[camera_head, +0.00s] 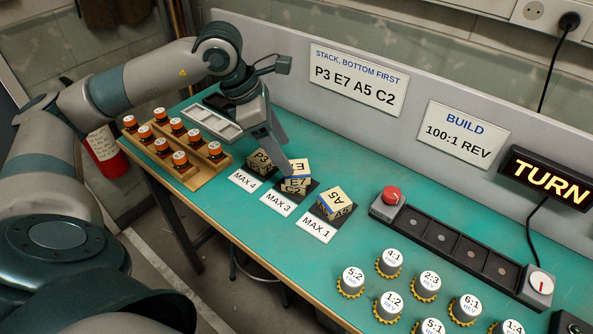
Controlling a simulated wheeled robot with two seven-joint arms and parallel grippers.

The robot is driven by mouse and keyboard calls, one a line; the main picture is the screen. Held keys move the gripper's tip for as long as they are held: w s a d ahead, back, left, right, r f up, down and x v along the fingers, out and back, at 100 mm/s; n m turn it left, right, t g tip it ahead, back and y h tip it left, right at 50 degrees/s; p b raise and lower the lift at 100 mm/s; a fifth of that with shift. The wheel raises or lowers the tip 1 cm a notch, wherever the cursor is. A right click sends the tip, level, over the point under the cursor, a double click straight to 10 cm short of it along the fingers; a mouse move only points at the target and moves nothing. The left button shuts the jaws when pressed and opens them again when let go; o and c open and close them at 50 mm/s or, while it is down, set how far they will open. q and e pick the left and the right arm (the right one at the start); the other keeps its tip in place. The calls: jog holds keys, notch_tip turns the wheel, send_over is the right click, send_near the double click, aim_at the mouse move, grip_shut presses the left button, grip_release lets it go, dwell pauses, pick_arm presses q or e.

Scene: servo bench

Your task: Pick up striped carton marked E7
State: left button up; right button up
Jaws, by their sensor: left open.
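The carton whose top face shows an E (300,166), the rest of its mark unclear, sits on a stack on the dark pad behind the MAX 3 card. Below it shows a carton face marked C2 (296,187). My left gripper (287,160) is open and points down at the left side of this stack; a finger hides part of it. I cannot tell whether it touches. The P3 carton (261,160) stands behind the MAX 4 card, close left of my gripper. The A5 carton (336,202) stands behind the MAX 1 card. My right gripper is not in view.
A wooden rack with orange-capped jars (180,160) and a grey tray (209,123) are at the left. A slotted dark rail (457,240) with a red button (391,195) and several round yellow-edged gears (424,287) are at the right. A sign panel (358,79) stands behind.

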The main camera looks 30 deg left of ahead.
aim_at(297, 168)
pick_arm(q)
jog(key=x, duration=0.2)
jog(key=p+x, duration=0.1)
jog(key=shift+w+d+f, duration=0.15)
jog(key=shift+d+f, duration=0.05)
jog(key=shift+d, duration=0.3)
jog(key=shift+w+d+f, duration=0.1)
jog(key=shift+w+f, duration=0.05)
jog(key=shift+f, duration=0.4)
jog(key=c, duration=1.2)
